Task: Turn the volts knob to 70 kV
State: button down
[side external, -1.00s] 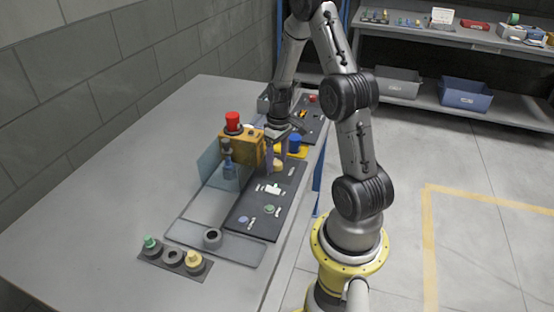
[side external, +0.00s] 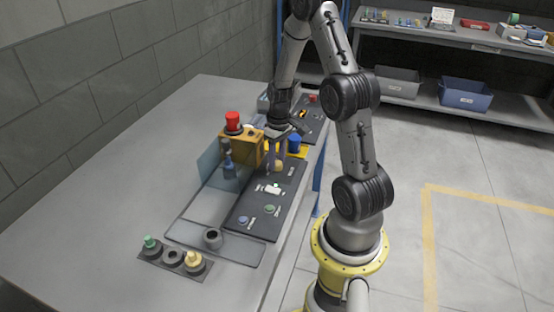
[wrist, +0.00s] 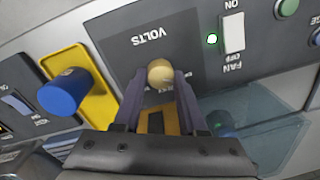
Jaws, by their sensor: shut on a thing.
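The volts knob (wrist: 160,73) is a round, cream-yellow knob on a dark panel (wrist: 125,50), below an upside-down VOLTS label in the wrist view. My gripper (wrist: 159,82) has its two dark fingers on either side of the knob and is shut on it. The kV scale and the knob's pointer cannot be read in either view.
A blue knob (wrist: 62,92) on a yellow plate stands beside the volts panel. A white fan switch (wrist: 233,33) with a lit green lamp (wrist: 212,38) is on the other side. A yellow box with a red top (side external: 232,120) and a clear pane (side external: 208,166) stand close by.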

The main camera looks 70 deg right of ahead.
jog(key=m, duration=0.5)
jog(key=shift+m, duration=0.4)
jog(key=m, duration=0.6)
jog(key=shift+r+h, duration=0.1)
jog(key=shift+h, duration=0.2)
jog(key=m, duration=0.5)
jog(key=shift+s+m, duration=0.1)
jog(key=shift+m, duration=0.3)
jog(key=m, duration=0.5)
jog(key=shift+m, duration=0.3)
jog(key=shift+c, duration=2.3)
grip_release()
jog(key=shift+a, duration=0.1)
